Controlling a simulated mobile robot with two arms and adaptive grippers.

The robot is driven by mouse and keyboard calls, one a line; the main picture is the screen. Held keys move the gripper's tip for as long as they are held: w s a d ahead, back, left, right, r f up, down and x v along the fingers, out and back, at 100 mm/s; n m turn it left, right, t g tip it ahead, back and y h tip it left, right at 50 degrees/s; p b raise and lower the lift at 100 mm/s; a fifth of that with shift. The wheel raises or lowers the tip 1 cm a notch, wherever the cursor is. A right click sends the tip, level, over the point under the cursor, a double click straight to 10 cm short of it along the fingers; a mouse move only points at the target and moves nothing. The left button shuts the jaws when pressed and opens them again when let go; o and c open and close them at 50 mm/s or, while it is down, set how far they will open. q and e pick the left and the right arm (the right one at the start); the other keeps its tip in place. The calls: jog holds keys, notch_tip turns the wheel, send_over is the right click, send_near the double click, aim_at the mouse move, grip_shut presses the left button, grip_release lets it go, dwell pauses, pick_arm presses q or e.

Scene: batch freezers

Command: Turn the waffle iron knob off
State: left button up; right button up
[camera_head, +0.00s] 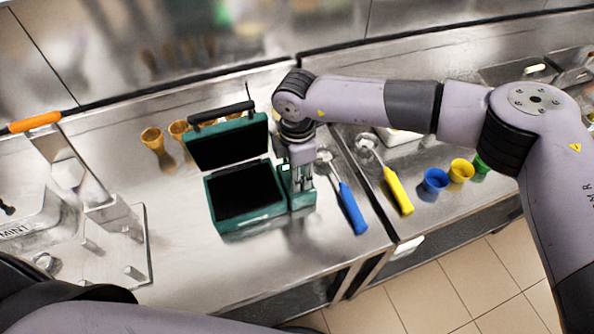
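The waffle iron (250,222) is a green box with a black inside. It stands on the steel counter with its lid (228,147) raised and tilted back. My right gripper (300,186) points down over the green side part at the iron's right edge. Its fingers look close together, but I cannot tell whether they are shut or touching anything. The knob cannot be made out; the gripper covers that area. My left arm shows only as a dark and grey link along the bottom left, and its gripper is out of view.
A blue-handled scoop (352,208) lies just right of the iron, with a yellow-handled scoop (398,190) beyond it. Blue (433,184), yellow and green cups stand farther right. Waffle cones (155,146) are behind the iron; a clear stand (120,245) is at left.

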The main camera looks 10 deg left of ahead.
grip_shut()
dwell(0.4)
jog(key=shift+f+n+b, duration=0.1)
jog(key=shift+n+b, duration=0.2)
jog(key=shift+b, duration=0.35)
jog(key=n+b, duration=1)
jog(key=b, duration=0.5)
jog(key=shift+d+f+n, duration=0.1)
jog(key=shift+d+n, duration=0.05)
jog(key=shift+n, duration=0.25)
jog(key=n+b, duration=0.2)
jog(key=n, duration=0.1)
jog(key=shift+b, duration=0.3)
jog(key=shift+d+r+n+b, duration=0.15)
jog(key=shift+n+b, duration=0.25)
jog(key=shift+n, duration=0.45)
jog(key=shift+a+r+n+b, duration=0.1)
jog(key=shift+n+b, duration=0.25)
jog(key=shift+n, duration=0.5)
